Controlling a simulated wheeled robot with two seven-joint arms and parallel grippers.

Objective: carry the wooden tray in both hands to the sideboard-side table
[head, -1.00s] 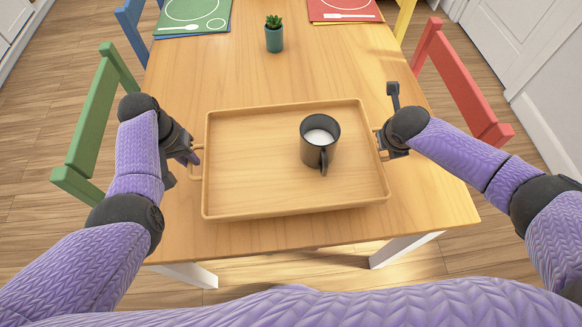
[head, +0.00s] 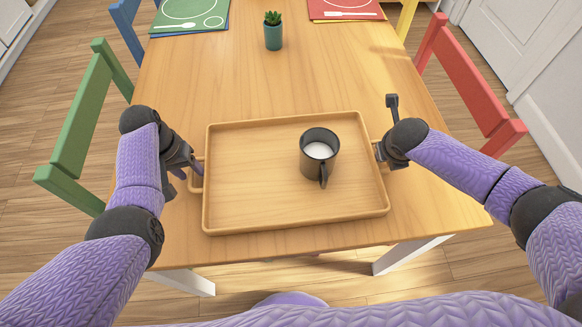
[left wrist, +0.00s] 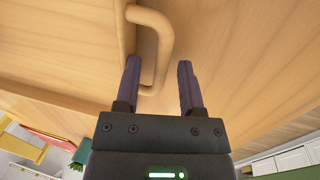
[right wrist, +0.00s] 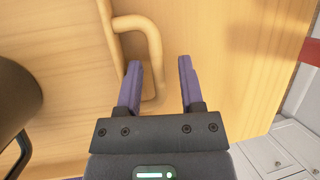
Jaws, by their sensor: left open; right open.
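The wooden tray (head: 245,190) rests on the table in front of me, with a dark mug (head: 312,160) of white liquid standing right of its middle. My left gripper (head: 190,172) is at the tray's left handle (head: 197,176). In the left wrist view its open fingers (left wrist: 160,62) have part of the handle (left wrist: 163,40) between them. My right gripper (head: 380,150) is at the right handle, mostly hidden by the hand in the head view. In the right wrist view its open fingers (right wrist: 159,63) have part of the handle (right wrist: 150,45) between them.
The table (head: 340,85) carries a small potted plant (head: 273,31), and green (head: 192,12) and red (head: 344,8) placemats at the far end. A green chair (head: 80,130) stands left and a red chair (head: 465,80) right.

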